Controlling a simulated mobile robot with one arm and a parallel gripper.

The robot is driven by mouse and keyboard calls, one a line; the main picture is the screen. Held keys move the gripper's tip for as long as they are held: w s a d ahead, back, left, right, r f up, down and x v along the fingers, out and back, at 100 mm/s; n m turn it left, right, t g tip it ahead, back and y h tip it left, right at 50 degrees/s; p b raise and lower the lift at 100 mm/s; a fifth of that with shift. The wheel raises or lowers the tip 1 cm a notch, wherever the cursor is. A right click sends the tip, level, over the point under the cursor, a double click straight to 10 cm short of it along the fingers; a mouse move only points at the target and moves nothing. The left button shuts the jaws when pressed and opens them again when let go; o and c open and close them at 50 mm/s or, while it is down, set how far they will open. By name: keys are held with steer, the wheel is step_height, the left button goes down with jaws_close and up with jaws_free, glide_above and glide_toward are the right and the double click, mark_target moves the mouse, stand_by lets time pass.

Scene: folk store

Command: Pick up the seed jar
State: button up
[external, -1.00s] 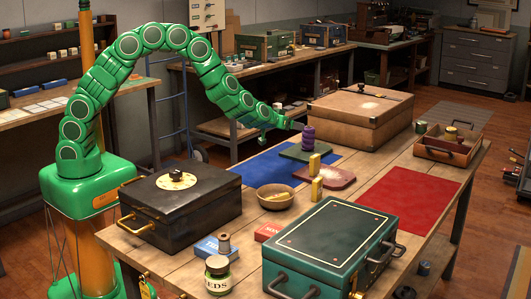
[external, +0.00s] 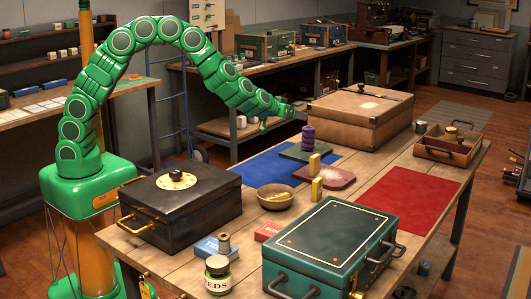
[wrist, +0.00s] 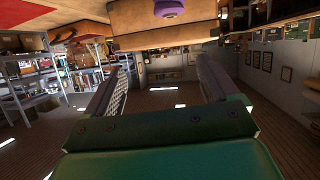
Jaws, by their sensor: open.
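The seed jar (external: 218,281) is a small glass jar with a pale lid and a label partly reading "EDS". It stands upright at the near edge of the wooden table in the external view. My gripper (external: 286,112) is far from it, raised in the air over the table's far side, near the tan case. In the wrist view my gripper (wrist: 160,75) has its two fingers wide apart with nothing between them. The jar does not show in the wrist view.
A wooden bowl (external: 275,197) and a tan case (external: 360,115) stand farther back. The red mat (external: 410,197) is clear.

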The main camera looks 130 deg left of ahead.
steer(key=w+d+m+t, duration=0.3)
steer(key=w+d, duration=1.3)
steer(key=d, duration=0.2)
steer(key=m+t+h, duration=0.5)
steer(key=m+h, duration=0.1)
steer(key=m, duration=0.1)
glide_above(208, 260)
steer(key=s+d, duration=0.3)
steer(key=s, duration=0.1)
step_height(208, 260, down, 10)
steer(key=r, duration=0.1)
steer(key=shift+x, duration=4.05)
steer(key=c, duration=1.2)
